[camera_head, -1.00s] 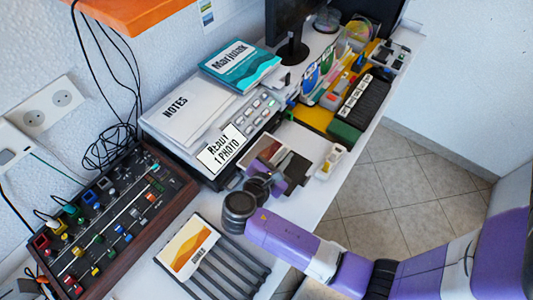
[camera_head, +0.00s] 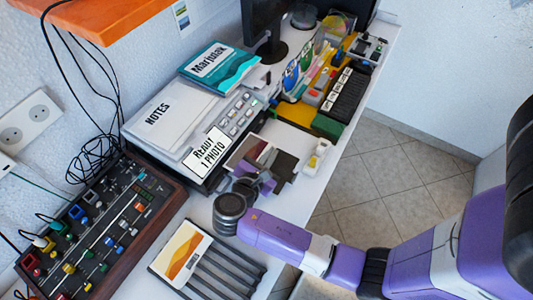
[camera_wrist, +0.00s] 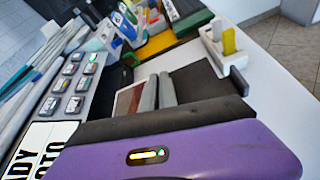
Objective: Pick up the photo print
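The photo print (camera_head: 243,151), with a reddish-brown picture, lies by the front of the grey button panel in the head view. It also shows in the wrist view (camera_wrist: 128,98), just left of two light grey fingers. My gripper (camera_head: 267,158) is over the print area, and its fingers cover part of the print. In the wrist view my gripper (camera_wrist: 158,92) has its fingers close together with a narrow gap. I cannot tell whether the print's edge is between them.
A sign reading "READY 1 PHOTO" (camera_head: 208,152) stands on the left. A slotted rack with a card (camera_head: 182,256), a mixer panel (camera_head: 97,232) and a small white holder (camera_head: 318,155) are nearby.

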